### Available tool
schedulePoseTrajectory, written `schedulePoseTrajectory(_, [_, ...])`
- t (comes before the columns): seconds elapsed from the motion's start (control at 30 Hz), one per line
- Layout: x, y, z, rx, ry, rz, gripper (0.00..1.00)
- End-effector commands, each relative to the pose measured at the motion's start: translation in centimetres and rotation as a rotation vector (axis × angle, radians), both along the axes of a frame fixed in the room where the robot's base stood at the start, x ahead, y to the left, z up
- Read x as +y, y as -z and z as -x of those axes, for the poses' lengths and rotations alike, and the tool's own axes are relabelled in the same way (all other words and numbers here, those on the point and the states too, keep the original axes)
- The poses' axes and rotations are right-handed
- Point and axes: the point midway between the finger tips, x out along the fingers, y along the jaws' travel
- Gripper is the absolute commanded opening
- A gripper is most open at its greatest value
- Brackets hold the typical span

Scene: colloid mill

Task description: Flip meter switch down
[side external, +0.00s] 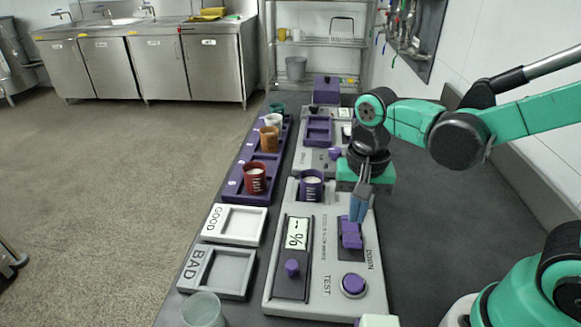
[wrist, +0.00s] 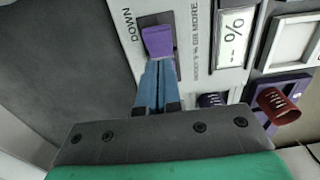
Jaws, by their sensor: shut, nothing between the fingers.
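The meter (side external: 330,265) is a grey panel on the dark bench with a "%" display (side external: 297,232), a purple round TEST button (side external: 354,284) and a purple switch (side external: 350,234) in a dark slot beside the word DOWN. In the wrist view the purple switch (wrist: 158,41) lies just past my fingertips. My gripper (side external: 358,215) is shut and empty, its blue fingers pointing down at the end of the switch away from DOWN. It also shows in the wrist view (wrist: 155,66). I cannot tell whether the fingertips touch the switch.
A purple cup (side external: 311,186) stands on the meter's far end. A purple rack (side external: 238,184) with several coloured cups lies left of it. White GOOD (side external: 262,226) and grey BAD (side external: 248,274) trays are nearer. A clear cup (side external: 202,310) stands in front. Bench to the right is mostly clear.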

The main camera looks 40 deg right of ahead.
Motion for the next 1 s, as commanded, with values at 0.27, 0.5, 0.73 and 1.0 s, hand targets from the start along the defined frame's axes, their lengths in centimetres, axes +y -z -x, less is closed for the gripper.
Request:
schedulePoseTrajectory(0.27, [0.0,0.1,0.0,0.000,0.000,0.000,0.00])
schedulePoseTrajectory(0.5, [0.0,0.4,0.0,0.000,0.000,0.000,0.00])
schedulePoseTrajectory(0.73, [0.0,0.8,0.0,0.000,0.000,0.000,0.00])
schedulePoseTrajectory(1.0, [0.0,1.2,0.0,0.000,0.000,0.000,0.00])
